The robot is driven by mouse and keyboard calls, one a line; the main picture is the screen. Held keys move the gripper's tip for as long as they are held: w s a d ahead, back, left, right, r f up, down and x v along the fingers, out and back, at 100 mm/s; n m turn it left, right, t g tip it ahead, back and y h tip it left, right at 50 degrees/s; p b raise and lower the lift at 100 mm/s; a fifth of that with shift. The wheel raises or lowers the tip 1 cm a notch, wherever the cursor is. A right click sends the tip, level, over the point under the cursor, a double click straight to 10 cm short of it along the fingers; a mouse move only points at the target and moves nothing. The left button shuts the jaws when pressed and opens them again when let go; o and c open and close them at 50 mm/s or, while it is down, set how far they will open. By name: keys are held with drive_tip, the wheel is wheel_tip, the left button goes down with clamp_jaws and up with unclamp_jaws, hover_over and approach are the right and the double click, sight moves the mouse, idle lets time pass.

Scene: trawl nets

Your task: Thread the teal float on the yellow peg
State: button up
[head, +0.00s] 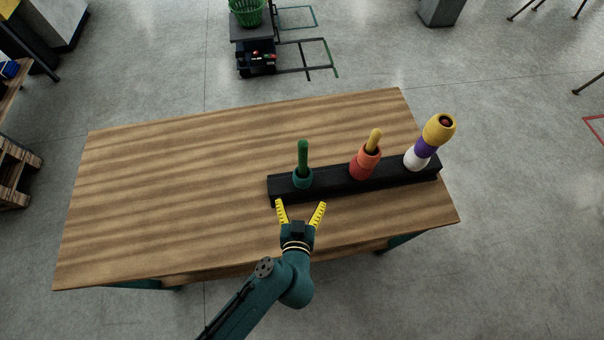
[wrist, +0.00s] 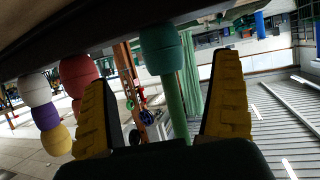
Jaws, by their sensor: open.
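The teal float (head: 302,179) sits low on the green peg (head: 303,153), at the left end of a black bar. In the wrist view, which is upside down, the float (wrist: 160,48) and the green peg (wrist: 174,105) show between the fingers. My gripper (head: 300,206) is open and empty, its yellow fingers spread at the near side of the teal float. I see no contact. The yellow peg (head: 375,138) stands mid-bar, its top bare above coral-red float work (head: 364,162). In the wrist view the coral-red float (wrist: 78,72) is partly hidden by a finger.
The black bar (head: 335,181) lies along the right of the wooden table (head: 180,175). At its right end stand white (head: 415,159), purple (head: 427,148) and yellow (head: 437,132) floats, stacked on a third peg. The table's left side is clear.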

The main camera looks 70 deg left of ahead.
sight(303, 178)
drive_tip(key=x, duration=1.1)
